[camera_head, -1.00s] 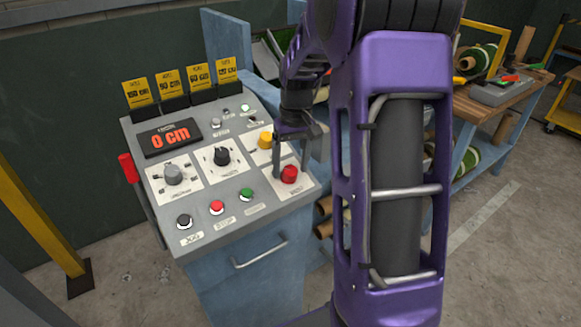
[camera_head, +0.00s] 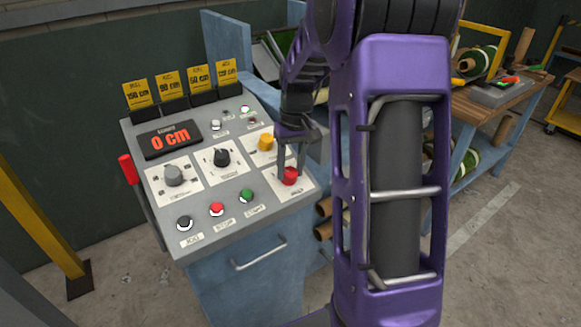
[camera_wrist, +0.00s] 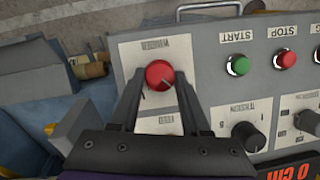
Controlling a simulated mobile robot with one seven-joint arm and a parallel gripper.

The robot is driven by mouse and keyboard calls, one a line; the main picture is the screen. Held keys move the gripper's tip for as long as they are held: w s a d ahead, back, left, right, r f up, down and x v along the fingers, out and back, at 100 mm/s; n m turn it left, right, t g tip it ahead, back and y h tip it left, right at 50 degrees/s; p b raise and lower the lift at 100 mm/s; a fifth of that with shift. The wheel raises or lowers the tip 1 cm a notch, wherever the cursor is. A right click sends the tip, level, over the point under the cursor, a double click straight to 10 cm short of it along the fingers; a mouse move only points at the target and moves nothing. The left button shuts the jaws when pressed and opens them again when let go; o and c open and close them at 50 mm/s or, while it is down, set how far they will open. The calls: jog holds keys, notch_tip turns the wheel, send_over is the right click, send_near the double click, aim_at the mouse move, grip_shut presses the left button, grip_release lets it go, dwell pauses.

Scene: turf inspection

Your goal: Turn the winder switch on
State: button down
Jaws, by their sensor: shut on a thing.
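The control panel (camera_head: 200,243) is a grey sloped console. The winder switch (camera_head: 289,176) is a red round knob on a white plate at its lower right corner. It also shows in the wrist view (camera_wrist: 159,73), with a thin dark mark on its face and upside-down labels above and below it. My gripper (camera_head: 291,168) reaches down from above and is shut on this knob. In the wrist view my gripper's fingers (camera_wrist: 158,84) sit on either side of the knob. They cover part of the plate. The display (camera_head: 170,138) reads 0 cm.
A yellow knob (camera_head: 266,142) is close behind the winder switch. Black (camera_head: 222,157) and grey (camera_head: 174,175) knobs are to the left. Green (camera_head: 246,195), red (camera_head: 217,209) and black (camera_head: 184,223) buttons line the front. A red-handled lever (camera_head: 127,169) stands at the left side.

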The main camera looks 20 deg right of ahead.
jog(key=shift+m, duration=0.3)
jog(key=m, duration=0.1)
jog(key=m+y+p, duration=0.1)
jog(key=m, duration=0.1)
jog(key=shift+d+m, duration=0.2)
jog(key=shift+m, duration=0.1)
jog(key=m, duration=0.2)
jog(key=m+t+y+p, duration=0.1)
jog(key=m, duration=0.1)
jog(key=shift+s+d+y, duration=0.1)
jog(key=shift+y, duration=0.2)
jog(key=m, duration=0.2)
jog(key=m+t, duration=0.1)
jog(key=m, duration=0.1)
jog(key=shift+s+f+m+y, duration=0.1)
jog(key=shift+f+m+y, duration=0.05)
jog(key=shift+m+y, duration=0.2)
jog(key=shift+s+d+m+t, duration=0.1)
jog(key=shift+m+t, duration=0.35)
jog(key=shift+m, duration=0.7)
jog(key=shift+s+m+t, duration=0.1)
jog(key=shift+m+t, duration=0.35)
jog(key=shift+m, duration=0.65)
jog(key=shift+y, duration=0.25)
jog(key=shift+c, duration=1.9)
grip_release()
